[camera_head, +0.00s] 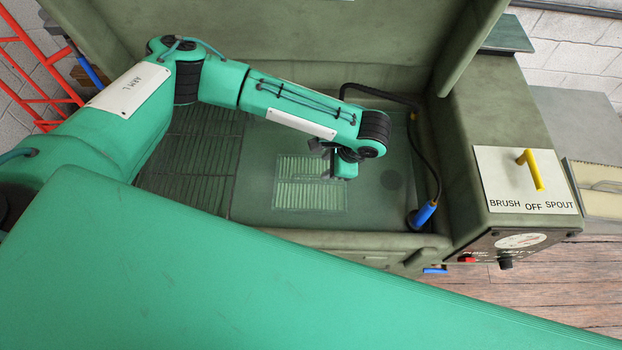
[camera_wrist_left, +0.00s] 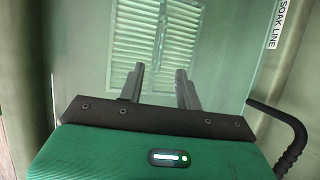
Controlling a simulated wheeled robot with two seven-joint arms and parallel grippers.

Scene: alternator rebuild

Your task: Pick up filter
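The filter, a pale green slatted rectangular panel (camera_head: 305,195), lies flat on the floor of the green basin, seemingly under murky greenish liquid. It also shows in the left wrist view (camera_wrist_left: 150,45), ahead of the fingers. My left gripper (camera_head: 326,162) hangs over the filter's right part in the head view and covers some of it. In the left wrist view its two fingers (camera_wrist_left: 160,75) stand apart with nothing between them. I cannot tell the exact height of the fingertips above the filter. My right gripper is in neither view.
The basin walls (camera_head: 300,239) surround the filter. A slatted rack (camera_head: 190,160) fills the basin's left side. A black hose with a blue-ended brush (camera_head: 425,213) hangs at the right. A yellow selector lever (camera_head: 530,170) stands farther right. A "SOAK LINE" label (camera_wrist_left: 276,25) marks the wall.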

